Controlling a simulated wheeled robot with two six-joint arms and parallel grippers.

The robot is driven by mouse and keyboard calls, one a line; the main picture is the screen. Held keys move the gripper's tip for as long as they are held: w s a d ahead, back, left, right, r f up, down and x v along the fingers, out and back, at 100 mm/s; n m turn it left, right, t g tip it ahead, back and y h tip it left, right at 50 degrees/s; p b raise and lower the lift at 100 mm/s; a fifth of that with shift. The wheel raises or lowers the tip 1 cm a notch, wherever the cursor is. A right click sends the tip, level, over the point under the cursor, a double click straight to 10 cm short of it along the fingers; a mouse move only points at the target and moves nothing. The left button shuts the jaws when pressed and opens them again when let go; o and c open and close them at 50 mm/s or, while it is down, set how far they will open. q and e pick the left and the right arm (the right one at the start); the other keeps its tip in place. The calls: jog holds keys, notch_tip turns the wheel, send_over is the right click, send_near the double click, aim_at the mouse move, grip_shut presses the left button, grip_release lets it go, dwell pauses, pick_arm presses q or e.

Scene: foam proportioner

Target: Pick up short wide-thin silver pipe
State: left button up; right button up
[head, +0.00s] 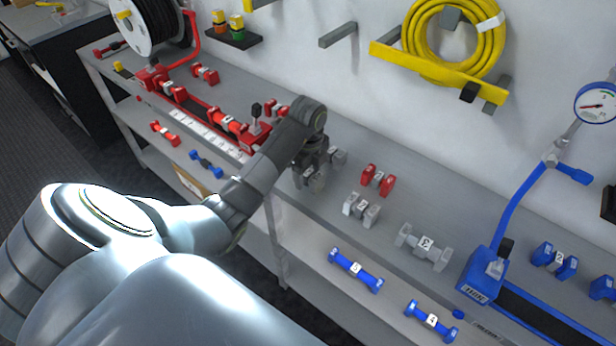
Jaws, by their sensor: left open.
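My left gripper (311,178) is open and points down over the top shelf. A longer silver pipe with wide ends (424,246) lies further right. I cannot tell for sure which is the wide-thin one. My right gripper is out of view.
A short red pipe (377,180) stands close to the right of my gripper. Red parts (228,122) lie to the left. A blue stand with a gauge (484,274) is at the right. Blue pipes (356,270) lie on the lower shelf. A yellow hose (455,40) hangs on the wall.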

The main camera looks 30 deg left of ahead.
pick_arm(q)
jog(key=shift+c, duration=0.2)
jog(key=c, duration=1.1)
jog(key=shift+r, duration=0.1)
